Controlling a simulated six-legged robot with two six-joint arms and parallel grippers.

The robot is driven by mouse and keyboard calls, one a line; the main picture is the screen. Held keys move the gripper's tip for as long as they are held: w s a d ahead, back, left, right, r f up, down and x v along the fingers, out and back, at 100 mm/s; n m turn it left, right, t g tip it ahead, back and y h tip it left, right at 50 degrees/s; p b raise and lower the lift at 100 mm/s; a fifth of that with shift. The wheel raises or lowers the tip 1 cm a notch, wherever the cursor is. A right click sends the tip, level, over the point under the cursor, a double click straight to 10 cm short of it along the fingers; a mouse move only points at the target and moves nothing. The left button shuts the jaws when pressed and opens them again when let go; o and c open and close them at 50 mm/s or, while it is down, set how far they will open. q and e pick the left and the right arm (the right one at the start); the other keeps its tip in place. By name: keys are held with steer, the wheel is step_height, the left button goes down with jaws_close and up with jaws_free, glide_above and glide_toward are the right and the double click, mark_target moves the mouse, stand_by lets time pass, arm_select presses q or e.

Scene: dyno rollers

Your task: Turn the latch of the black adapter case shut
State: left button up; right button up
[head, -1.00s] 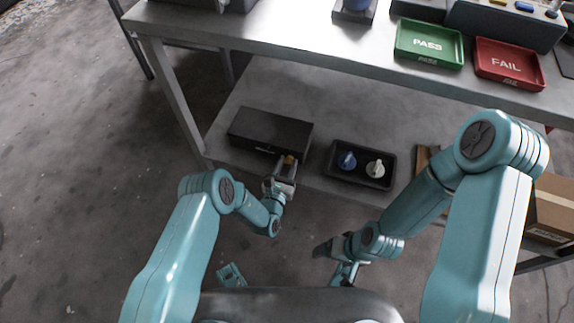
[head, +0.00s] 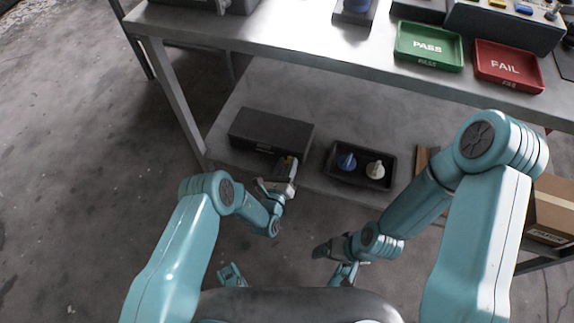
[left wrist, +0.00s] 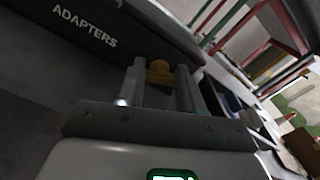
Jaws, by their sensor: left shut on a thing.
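The black adapter case (head: 270,132) sits closed on the lower shelf, left of the middle in the head view. In the left wrist view its front face (left wrist: 100,35) reads "ADAPTERS". A brass-yellow latch (left wrist: 160,72) on the case front shows between the fingers of my left gripper (left wrist: 158,82). The left gripper also shows in the head view (head: 287,166), shut on the latch at the case's front right. The wrist view looks tilted against the case. My right gripper (head: 338,250) hangs low near my body, away from the case; its fingers are not clear.
A black tray (head: 336,176) with a blue and a white adapter stands right of the case. A cardboard box (head: 553,205) is at the far right. The upper bench holds a green PASS tray (head: 429,46) and a red FAIL tray (head: 508,66).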

arm_select(q)
steer(key=shift+f+n, duration=0.1)
steer(key=shift+n, duration=0.9)
steer(key=shift+s, duration=0.1)
steer(key=o, duration=1)
steer(key=shift+o, duration=0.2)
